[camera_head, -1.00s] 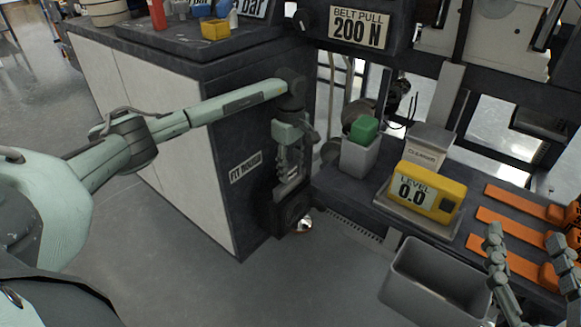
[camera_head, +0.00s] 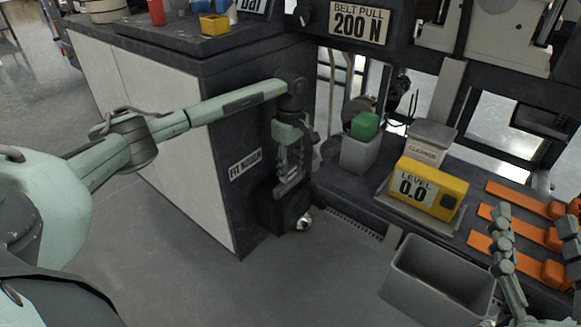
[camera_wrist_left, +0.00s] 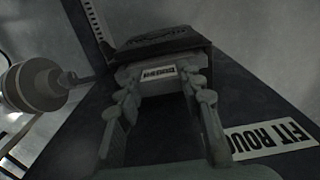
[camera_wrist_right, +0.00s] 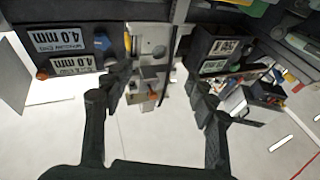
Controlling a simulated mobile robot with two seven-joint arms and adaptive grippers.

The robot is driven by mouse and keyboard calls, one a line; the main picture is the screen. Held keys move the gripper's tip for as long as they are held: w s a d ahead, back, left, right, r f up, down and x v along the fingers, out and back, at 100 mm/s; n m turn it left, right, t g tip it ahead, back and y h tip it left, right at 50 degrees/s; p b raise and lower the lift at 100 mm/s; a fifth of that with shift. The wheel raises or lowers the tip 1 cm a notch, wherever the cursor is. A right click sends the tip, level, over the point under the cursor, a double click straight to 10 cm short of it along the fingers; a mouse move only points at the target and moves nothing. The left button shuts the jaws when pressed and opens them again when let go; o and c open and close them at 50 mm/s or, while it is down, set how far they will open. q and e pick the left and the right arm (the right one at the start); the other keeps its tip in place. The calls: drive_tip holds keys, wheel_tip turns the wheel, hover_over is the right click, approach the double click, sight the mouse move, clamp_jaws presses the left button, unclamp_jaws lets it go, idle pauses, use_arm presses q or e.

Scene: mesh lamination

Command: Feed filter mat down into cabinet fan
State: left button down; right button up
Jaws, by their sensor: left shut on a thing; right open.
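The cabinet fan (camera_head: 268,210) is a dark box low on the dark cabinet side, below the "FIT ROUGH" label. In the left wrist view the dark housing (camera_wrist_left: 165,40) lies just beyond the fingertips. My left gripper (camera_head: 291,178) points down above the fan and is shut on the filter mat. In the left wrist view a grey piece with a small white label (camera_wrist_left: 158,75), apparently the mat, shows between the fingers; how far it sits in the housing I cannot tell. My right gripper (camera_head: 535,222) is open and empty at the lower right, above the bench edge.
A grey open bin (camera_head: 438,280) stands below the bench front. A yellow level gauge (camera_head: 428,188), a grey cup with a green block (camera_head: 360,152) and orange straps (camera_head: 510,228) are on the bench. The floor left of the bin is clear.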

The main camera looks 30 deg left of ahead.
use_arm(q)
drive_tip(key=shift+f, duration=0.3)
use_arm(e)
drive_tip(key=shift+s+a+r+t+y, duration=0.1)
drive_tip(key=shift+s+r+t+y, duration=0.1)
drive_tip(key=shift+r, duration=0.2)
drive_tip(key=shift+s+a+r+t+y, duration=0.1)
drive_tip(key=shift+s+r+t, duration=0.1)
drive_tip(key=shift+r, duration=0.2)
use_arm(q)
drive_tip(key=c, duration=0.9)
unclamp_jaws()
drive_tip(key=shift+r, duration=4.05)
